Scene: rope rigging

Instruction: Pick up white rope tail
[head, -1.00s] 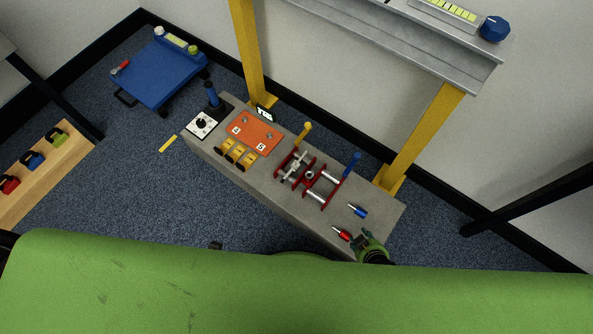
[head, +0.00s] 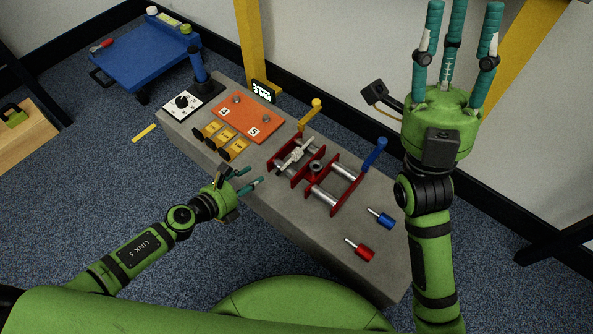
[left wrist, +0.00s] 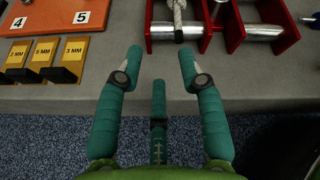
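A white rope (head: 297,152) lies over a roller in the left part of the red frame (head: 307,180) on the grey bench. In the left wrist view the rope (left wrist: 179,14) hangs at the top, over a silver roller. Its full length is not visible. My left gripper (head: 246,179) is at the bench's front edge, left of and nearer than the red frame. In the left wrist view its teal fingers (left wrist: 158,62) are spread with nothing between them, short of the rope. My right gripper (head: 458,30) is raised at the right, fingers up, spread and empty.
The grey bench (head: 290,225) also bears yellow gauge blocks (head: 221,141), an orange plate (head: 246,118), a blue-handled pin (head: 381,217) and a red-handled pin (head: 360,250). Yellow posts rise behind the bench.

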